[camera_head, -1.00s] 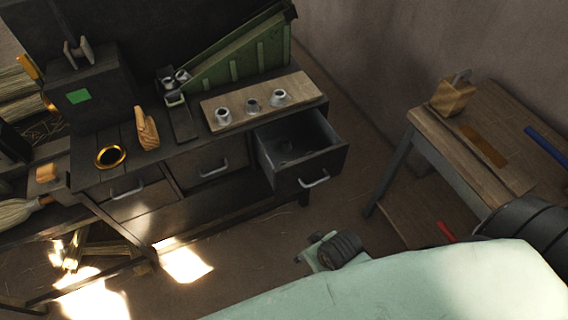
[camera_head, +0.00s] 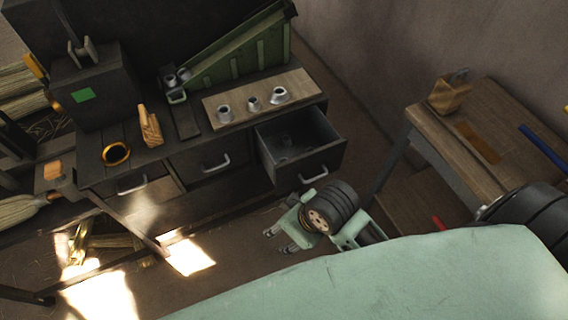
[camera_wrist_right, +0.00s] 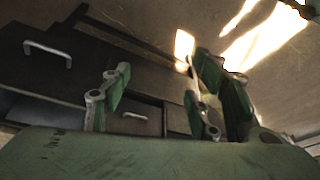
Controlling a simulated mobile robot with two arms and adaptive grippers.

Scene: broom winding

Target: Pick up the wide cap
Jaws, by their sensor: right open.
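Three small metal caps stand in a row on a wooden board on top of the dark workbench: a left one (camera_head: 224,113), a middle one (camera_head: 253,103) and a right one (camera_head: 278,95). The left and right ones look broader than the middle one, but I cannot tell surely which is the wide cap. My right gripper (camera_head: 280,240) is in front of the workbench, below the open drawer, and apart from the caps. In the right wrist view its green fingers (camera_wrist_right: 165,98) are spread with nothing between them. My left gripper is not in view.
An open drawer (camera_head: 323,165) juts from the bench's right end, with a small dim object inside. A green ribbed bin (camera_head: 245,62) stands behind the board. A wooden table (camera_head: 500,120) stands at right.

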